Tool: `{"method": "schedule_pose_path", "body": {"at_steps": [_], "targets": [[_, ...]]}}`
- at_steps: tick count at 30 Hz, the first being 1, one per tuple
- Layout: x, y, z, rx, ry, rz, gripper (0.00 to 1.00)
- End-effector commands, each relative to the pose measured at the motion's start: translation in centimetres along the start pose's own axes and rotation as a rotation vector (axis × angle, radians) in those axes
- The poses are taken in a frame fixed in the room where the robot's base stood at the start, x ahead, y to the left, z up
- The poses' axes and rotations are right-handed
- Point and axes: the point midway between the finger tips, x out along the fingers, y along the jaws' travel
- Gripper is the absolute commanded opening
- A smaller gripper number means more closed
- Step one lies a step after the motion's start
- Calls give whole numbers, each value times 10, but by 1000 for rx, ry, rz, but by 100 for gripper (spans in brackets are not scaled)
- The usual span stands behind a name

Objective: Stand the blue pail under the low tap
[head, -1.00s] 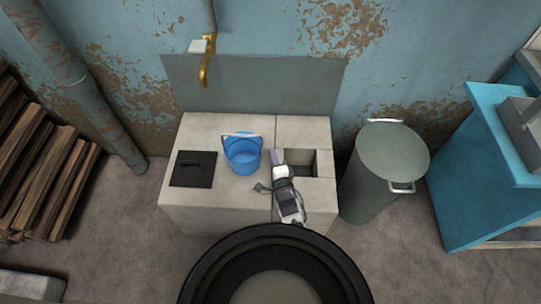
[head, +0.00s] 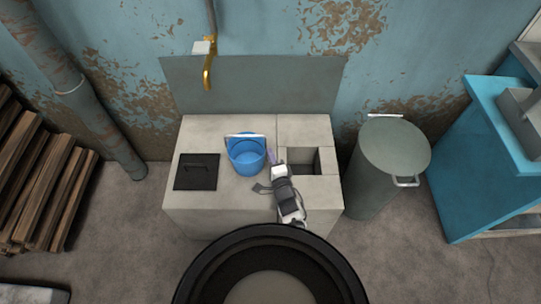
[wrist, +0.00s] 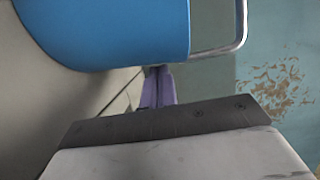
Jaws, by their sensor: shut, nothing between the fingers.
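The blue pail (head: 247,158) stands upright on the pale stone counter (head: 225,128), between the black lid and the square basin. Its light handle (head: 245,136) rests at the rim's far side. The yellow tap (head: 208,72) hangs from a pipe on the wall, behind and left of the pail. My gripper (head: 272,158) is shut and empty, just right of the pail. In the wrist view the purple fingertips (wrist: 157,88) are together beside the pail's blue wall (wrist: 120,30); whether they touch it I cannot tell.
A square basin (head: 325,160) is sunk in the counter's right part. A black lid (head: 196,172) lies at the left. A grey-green bin (head: 380,175) stands right of the counter, a blue cabinet (head: 480,180) further right. Stacked wood (head: 45,185) is at far left.

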Motion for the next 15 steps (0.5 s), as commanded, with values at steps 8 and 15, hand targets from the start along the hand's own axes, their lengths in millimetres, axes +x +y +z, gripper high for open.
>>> {"method": "schedule_pose_path", "body": {"at_steps": [8,15], "targets": [[8,0,33,6,2,-2,0],[17,0,68,4,2,0,0]]}}
